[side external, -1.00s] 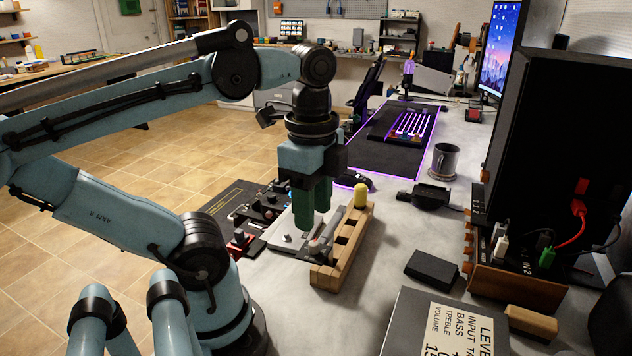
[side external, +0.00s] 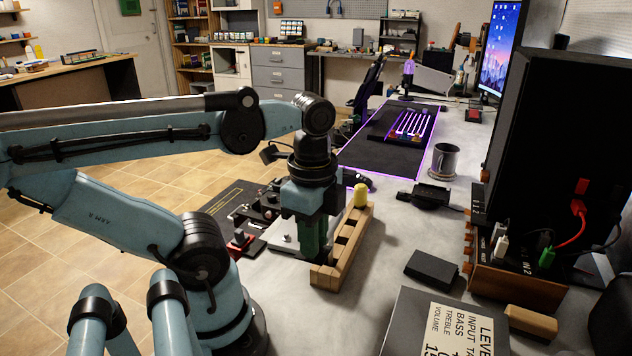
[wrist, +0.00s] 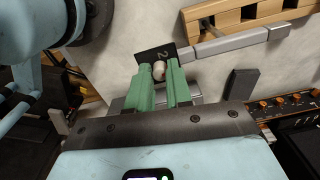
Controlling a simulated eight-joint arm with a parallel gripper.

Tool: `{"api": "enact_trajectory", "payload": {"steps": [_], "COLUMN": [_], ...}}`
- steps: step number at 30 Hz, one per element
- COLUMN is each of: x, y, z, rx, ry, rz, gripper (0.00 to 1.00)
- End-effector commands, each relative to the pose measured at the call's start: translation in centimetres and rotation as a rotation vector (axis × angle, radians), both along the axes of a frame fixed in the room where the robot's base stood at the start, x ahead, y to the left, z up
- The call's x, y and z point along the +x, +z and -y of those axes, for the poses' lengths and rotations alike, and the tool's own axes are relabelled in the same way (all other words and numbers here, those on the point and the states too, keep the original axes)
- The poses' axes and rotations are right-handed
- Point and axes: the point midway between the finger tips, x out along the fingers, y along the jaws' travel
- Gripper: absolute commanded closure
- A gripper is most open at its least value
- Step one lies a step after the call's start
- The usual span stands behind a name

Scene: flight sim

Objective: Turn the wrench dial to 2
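My gripper (wrist: 160,78) points down with its two green fingers apart. In the wrist view a small pale knob (wrist: 158,70) shows between the fingertips, beside a black plate (wrist: 163,54) marked "2". I cannot tell whether the fingers touch the knob. A grey bar (wrist: 230,42) runs right from near the plate; I cannot tell for sure if it is the wrench. In the side view my gripper (side external: 308,250) is low over the bench, left of the wooden rack (side external: 345,245), and hides the dial area.
A yellow-topped peg (side external: 361,195) stands at the rack's far end. A black box (side external: 431,269) and a large black cabinet (side external: 545,150) stand to the right. A mug (side external: 444,161) stands farther back. Dark panels with small parts (side external: 243,212) lie left of the gripper.

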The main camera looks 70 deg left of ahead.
Motion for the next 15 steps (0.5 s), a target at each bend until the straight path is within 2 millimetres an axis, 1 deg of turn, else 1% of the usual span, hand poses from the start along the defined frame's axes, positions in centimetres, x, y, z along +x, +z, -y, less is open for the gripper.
{"api": "enact_trajectory", "payload": {"steps": [1,3,15], "x": [0.00,0.00,0.00], "y": [0.01,0.01,0.02], "z": [0.00,0.00,0.00], "rx": [0.000,0.000,0.000], "ry": [0.000,0.000,0.027], "rz": [0.000,0.000,0.000], "gripper": [0.89,1.00,1.00]}}
